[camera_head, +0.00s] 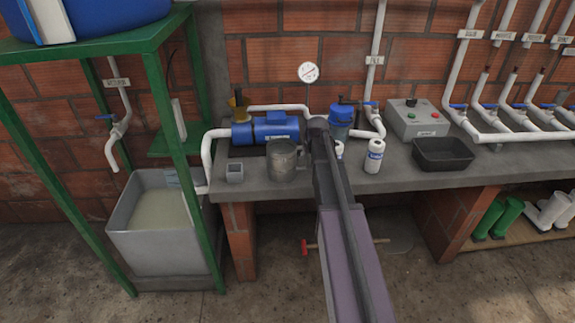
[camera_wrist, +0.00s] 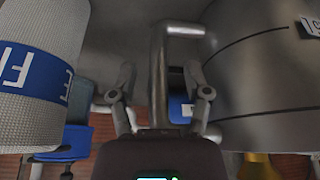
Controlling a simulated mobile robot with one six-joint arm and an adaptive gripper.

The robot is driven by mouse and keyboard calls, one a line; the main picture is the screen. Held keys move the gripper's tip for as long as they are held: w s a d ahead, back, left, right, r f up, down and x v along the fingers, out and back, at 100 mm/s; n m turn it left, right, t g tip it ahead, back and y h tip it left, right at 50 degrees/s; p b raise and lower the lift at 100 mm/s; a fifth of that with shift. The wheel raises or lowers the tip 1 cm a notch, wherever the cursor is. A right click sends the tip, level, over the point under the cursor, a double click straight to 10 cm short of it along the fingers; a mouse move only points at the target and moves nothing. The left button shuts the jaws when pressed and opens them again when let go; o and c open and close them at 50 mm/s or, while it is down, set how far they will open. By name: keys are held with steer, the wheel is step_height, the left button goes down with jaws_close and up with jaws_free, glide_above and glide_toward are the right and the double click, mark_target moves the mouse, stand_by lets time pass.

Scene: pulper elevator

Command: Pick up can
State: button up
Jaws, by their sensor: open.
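A grey metal can (camera_head: 282,160) stands upright on the bench, left of my arm in the head view. In the wrist view, which looks upside down, its large curved side (camera_wrist: 265,85) fills the right, with a metal handle (camera_wrist: 159,75) beside it. My gripper (camera_wrist: 158,78) is open, its two fingers apart on either side of the handle, with nothing held. I cannot tell whether the fingers touch it. In the head view my arm hides the gripper's fingers.
A white cylinder with a blue label (camera_wrist: 40,75) stands close at the left of the wrist view. In the head view, a labelled white cylinder (camera_head: 374,157), a black tray (camera_head: 443,153) and a blue motor (camera_head: 268,129) are on the bench (camera_head: 330,178). A green rack (camera_head: 155,95) stands left.

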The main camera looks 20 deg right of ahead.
stand_by(0.5)
jaws_close()
steer(key=shift+r+p, duration=0.25)
steer(key=shift+p, duration=0.05)
step_height(320, 180, up, 4)
steer(key=p, duration=0.3)
steer(key=shift+f+p, duration=0.1)
steer(key=shift+p, duration=0.25)
steer(key=s+d, duration=0.3)
steer(key=s, duration=0.4)
steer(key=s+d, duration=0.3)
steer(key=s, duration=0.4)
steer(key=shift+s+d+r+p, duration=0.15)
steer(key=shift+s+r+p, duration=0.2)
steer(key=shift+r+p, duration=0.05)
